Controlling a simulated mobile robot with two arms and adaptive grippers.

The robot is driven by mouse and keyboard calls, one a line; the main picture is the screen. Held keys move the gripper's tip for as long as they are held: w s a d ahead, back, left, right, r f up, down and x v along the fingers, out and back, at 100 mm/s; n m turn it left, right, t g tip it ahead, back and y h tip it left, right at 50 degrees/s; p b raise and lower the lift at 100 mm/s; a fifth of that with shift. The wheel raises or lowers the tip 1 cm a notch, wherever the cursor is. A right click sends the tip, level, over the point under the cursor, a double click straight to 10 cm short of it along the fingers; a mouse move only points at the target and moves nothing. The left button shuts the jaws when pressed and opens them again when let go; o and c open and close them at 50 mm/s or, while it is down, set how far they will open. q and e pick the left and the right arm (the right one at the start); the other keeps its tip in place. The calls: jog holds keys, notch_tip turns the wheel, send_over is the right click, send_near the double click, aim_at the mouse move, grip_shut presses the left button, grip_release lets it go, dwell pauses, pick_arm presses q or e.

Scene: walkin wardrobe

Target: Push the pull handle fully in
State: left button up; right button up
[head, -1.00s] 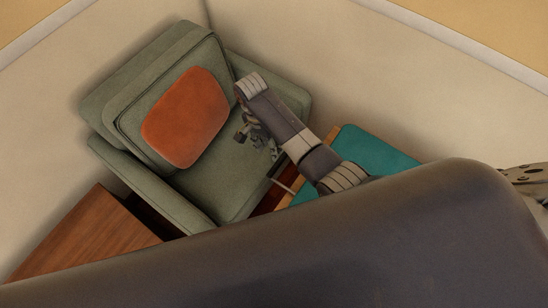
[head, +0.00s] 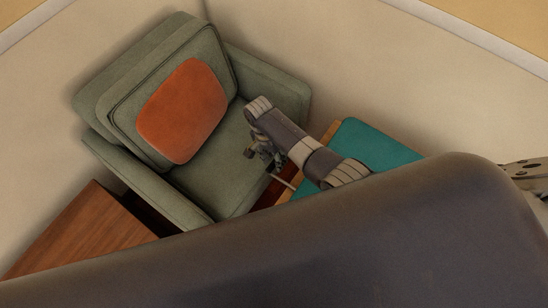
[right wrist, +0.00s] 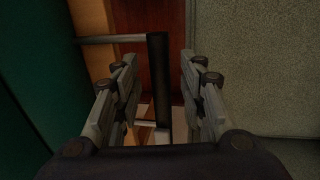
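The pull handle is a dark bar on pale posts (right wrist: 158,85); it stands between the fingers of my right gripper (right wrist: 160,95) in the right wrist view. These fingers are spread, with visible gaps to the bar. In the head view my right gripper (head: 265,155) is beside the teal-topped wooden cabinet (head: 372,143), above the armchair's seat. A thin pale rod of the handle (head: 283,182) shows just below it. The handle's far end is partly hidden by the gripper. A metal piece at the right edge (head: 525,172) may be my left gripper; its fingers cannot be made out.
A green armchair (head: 240,165) with an orange cushion (head: 182,110) stands close to the cabinet, leaving a narrow gap. A brown wooden piece (head: 85,230) is on the chair's other side. My own dark link covers the lower picture.

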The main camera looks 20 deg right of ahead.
jog(key=shift+c, duration=0.3)
grip_shut()
jog(key=s+d+p, duration=0.1)
jog(key=s+p, duration=0.1)
jog(key=s+d+p, duration=0.3)
jog(key=s+p, duration=0.1)
jog(key=p, duration=0.1)
jog(key=shift+s+d, duration=0.15)
jog(key=shift+d, duration=0.25)
jog(key=shift+o, duration=0.3)
grip_release()
